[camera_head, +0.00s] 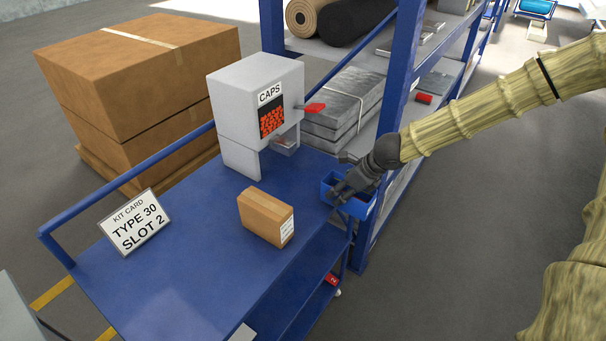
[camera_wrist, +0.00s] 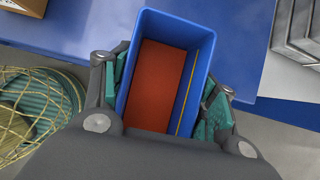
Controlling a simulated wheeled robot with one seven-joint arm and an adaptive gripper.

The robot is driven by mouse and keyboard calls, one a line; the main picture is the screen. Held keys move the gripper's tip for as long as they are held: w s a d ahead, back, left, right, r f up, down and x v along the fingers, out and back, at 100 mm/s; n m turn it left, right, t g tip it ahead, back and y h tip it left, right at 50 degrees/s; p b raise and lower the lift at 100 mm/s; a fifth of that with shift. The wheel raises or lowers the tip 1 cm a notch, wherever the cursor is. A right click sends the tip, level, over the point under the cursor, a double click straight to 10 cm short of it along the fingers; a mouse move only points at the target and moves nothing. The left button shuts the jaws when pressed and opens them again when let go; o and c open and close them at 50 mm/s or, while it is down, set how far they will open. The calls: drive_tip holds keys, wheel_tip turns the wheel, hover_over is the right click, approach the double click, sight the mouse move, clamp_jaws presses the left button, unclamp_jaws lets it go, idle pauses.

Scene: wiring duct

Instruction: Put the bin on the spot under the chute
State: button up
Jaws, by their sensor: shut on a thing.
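A small blue bin (camera_head: 364,206) is at the right edge of the blue cart top, partly hidden by my gripper (camera_head: 345,190). In the wrist view the bin (camera_wrist: 168,22) sits between the two teal finger pads of my gripper (camera_wrist: 168,95), which are shut on its sides. Its floor looks red-brown, with a yellow line along one inner wall. I cannot tell whether the bin touches the cart top. The grey dispenser labelled CAPS (camera_head: 232,95) stands at the back of the cart, with a red lever and a small chute (camera_head: 287,142). The spot under the chute is not clearly visible.
A cardboard box (camera_head: 262,215) stands on the cart top (camera_head: 180,275) left of the bin. A kit card (camera_head: 137,222) reads TYPE 30 SLOT 2. A blue rack (camera_head: 393,110) with grey wrapped stacks stands close behind the bin. The cart top between box and dispenser is clear.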

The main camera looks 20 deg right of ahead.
drive_tip(key=w+a+p, duration=0.1)
drive_tip(key=w+a, duration=0.3)
drive_tip(key=w, duration=0.1)
drive_tip(key=w+a+p, duration=0.1)
drive_tip(key=w+a, duration=0.1)
drive_tip(key=w, duration=0.1)
drive_tip(key=shift+w+a+p, duration=0.2)
drive_tip(key=shift+p, duration=0.15)
drive_tip(key=shift+w+a+r+p, duration=0.1)
drive_tip(key=shift+w+a+p, duration=0.25)
drive_tip(key=shift+w, duration=0.1)
drive_tip(key=shift+w+a+p, duration=0.5)
drive_tip(key=shift+w+a, duration=0.25)
drive_tip(key=shift+w, duration=0.3)
drive_tip(key=shift+f, duration=0.65)
drive_tip(key=shift+s+f, duration=0.1)
drive_tip(key=shift+f, duration=0.05)
drive_tip(key=shift+d, duration=0.15)
drive_tip(key=shift+f, duration=0.1)
drive_tip(key=o, duration=1.6)
